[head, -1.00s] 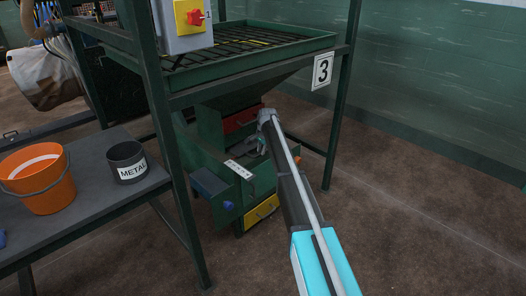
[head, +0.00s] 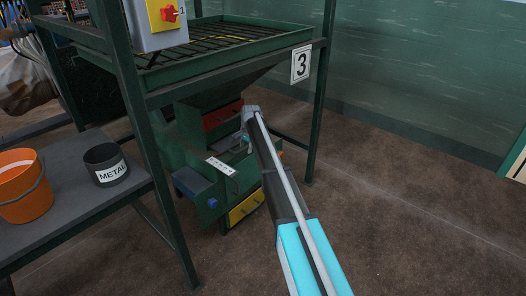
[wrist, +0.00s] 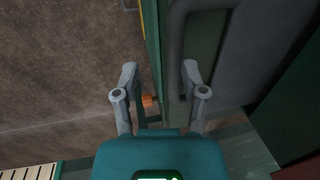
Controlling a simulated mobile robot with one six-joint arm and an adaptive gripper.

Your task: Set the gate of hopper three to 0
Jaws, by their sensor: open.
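Hopper three (head: 218,90) is a green funnel under a grid, marked by a sign "3" (head: 301,64). Below it is a green gate housing with a white scale strip (head: 221,166), whose marks are too small to read. My gripper (head: 246,140) is at the housing, just right of the scale, partly hidden by my arm. In the wrist view my gripper (wrist: 160,75) is open, with a thin green plate edge (wrist: 154,60) between its fingers. I cannot tell whether they touch it.
An orange part (wrist: 148,100) lies between the fingers. A bench at left holds an orange bucket (head: 22,188) and a "METAL" pot (head: 105,165). Floor to the right is clear.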

